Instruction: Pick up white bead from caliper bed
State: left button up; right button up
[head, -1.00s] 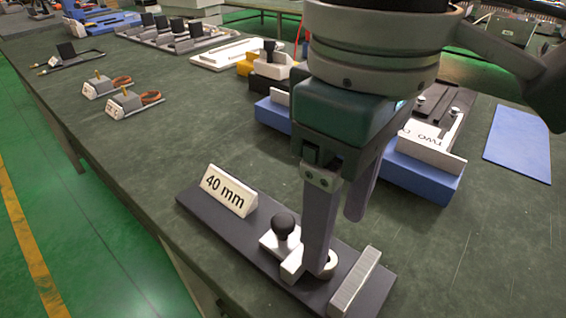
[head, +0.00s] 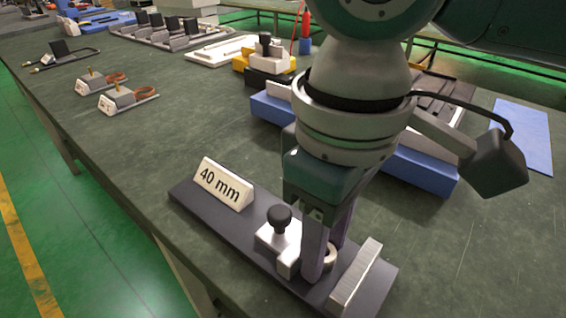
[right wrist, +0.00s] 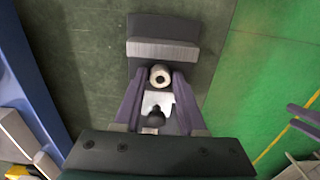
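The white bead (right wrist: 160,76) is a short ring with a dark hole. It sits on the dark caliper bed (right wrist: 165,27) between the ribbed end block and the small white slider with a black knob. My right gripper (right wrist: 161,75) is open, pointing down, with one finger on each side of the bead; small gaps seem to show. In the head view the right gripper (head: 323,270) partly hides the bead (head: 331,256). Two purple fingers at the right edge of the right wrist view look like my left gripper (right wrist: 293,115), apart and empty over the floor.
A "40 mm" sign (head: 222,185) stands on the bed's left end. The knobbed slider (head: 279,232) and ribbed block (head: 356,276) flank the fingers closely. A blue fixture (head: 425,170) lies behind my right arm.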

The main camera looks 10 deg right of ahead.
grip_shut()
dwell(0.3)
